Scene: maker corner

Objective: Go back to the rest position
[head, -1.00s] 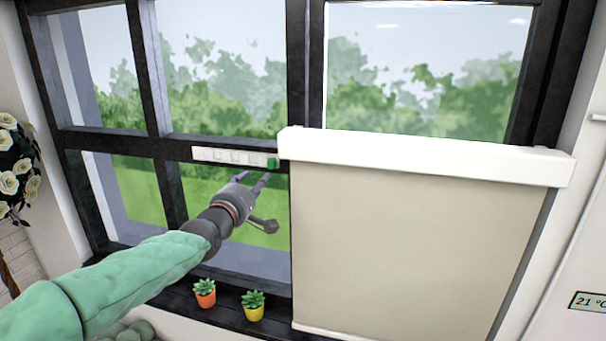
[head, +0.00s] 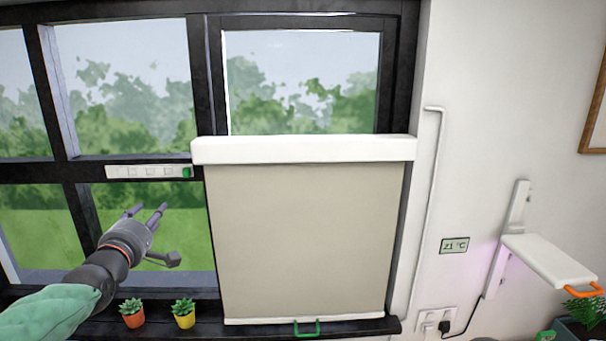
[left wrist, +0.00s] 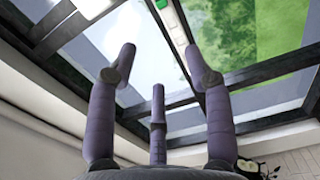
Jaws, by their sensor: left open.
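My left gripper (head: 146,214) is in front of the lower left window pane in the head view. It is below the white switch strip (head: 140,171) with its green end button (head: 186,172), apart from it. In the left wrist view my left gripper (left wrist: 160,75) has its purple fingers spread, with nothing between them. The green button (left wrist: 161,4) shows at the top of that view. My right gripper is in no view.
A beige roller blind (head: 305,240) with a green handle (head: 307,328) covers the lower right window. Two potted succulents, orange (head: 132,316) and yellow (head: 185,318), stand on the dark sill below my left gripper. A white wall shelf (head: 550,262) is at right.

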